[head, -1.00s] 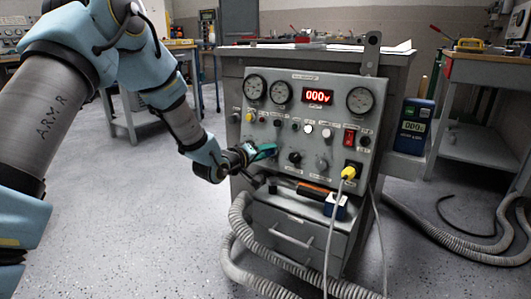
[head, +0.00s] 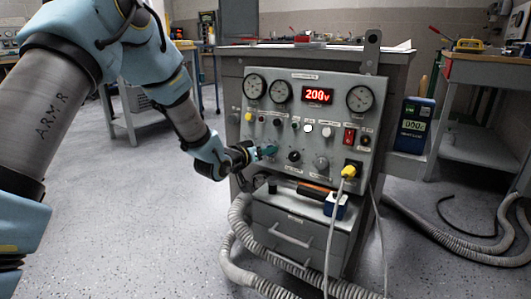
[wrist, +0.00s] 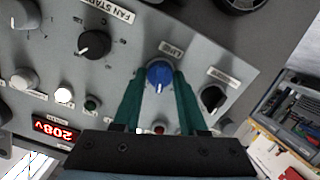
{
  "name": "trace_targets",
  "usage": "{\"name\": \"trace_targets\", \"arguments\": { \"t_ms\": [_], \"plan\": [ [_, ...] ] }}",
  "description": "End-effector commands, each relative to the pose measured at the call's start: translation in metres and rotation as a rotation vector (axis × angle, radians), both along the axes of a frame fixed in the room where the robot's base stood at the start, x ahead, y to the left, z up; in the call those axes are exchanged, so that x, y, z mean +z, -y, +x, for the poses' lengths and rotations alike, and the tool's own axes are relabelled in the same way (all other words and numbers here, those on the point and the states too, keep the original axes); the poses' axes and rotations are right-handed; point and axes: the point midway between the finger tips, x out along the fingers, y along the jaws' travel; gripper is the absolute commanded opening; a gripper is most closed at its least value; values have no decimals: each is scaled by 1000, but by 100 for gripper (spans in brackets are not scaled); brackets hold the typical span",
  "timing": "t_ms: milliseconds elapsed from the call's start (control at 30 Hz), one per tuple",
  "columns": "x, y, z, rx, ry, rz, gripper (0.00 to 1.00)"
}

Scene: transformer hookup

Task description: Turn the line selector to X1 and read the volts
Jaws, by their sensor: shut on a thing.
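The grey control panel (head: 310,88) faces me on a cabinet. Its red display (head: 317,95) is lit and looks like 200v or 208v; in the wrist view the display (wrist: 56,130) appears upside down and looks like 208v. The line selector is a blue knob (wrist: 159,74) with a label reading LINE beside it. My gripper (head: 268,151) is at the panel's lower left. In the wrist view its green fingers are shut on the blue knob, one on each side. The position marks around the knob are too small to read.
A black fan knob (wrist: 94,43) and another black knob (wrist: 212,97) flank the blue one. A yellow plug (head: 348,171) with a cable sits at the panel's lower right. A blue meter (head: 414,125) stands right of the panel. Grey hoses (head: 240,235) lie on the floor.

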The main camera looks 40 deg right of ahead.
Motion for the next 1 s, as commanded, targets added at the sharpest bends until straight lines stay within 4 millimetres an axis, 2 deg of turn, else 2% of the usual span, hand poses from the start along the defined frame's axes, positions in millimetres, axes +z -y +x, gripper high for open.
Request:
{"name": "trace_targets", "arguments": {
  "t_ms": [433, 467, 500, 700, 1000],
  "plan": [
    [0, 0, 0, -1, 10, 4, 0],
    [0, 0, 0, -1, 10, 4, 44],
    [0, 0, 0, -1, 10, 4, 48],
    [0, 0, 0, -1, 9, 4, 71],
    [1, -2, 0, -1, 9, 4, 71]
  ]
}}
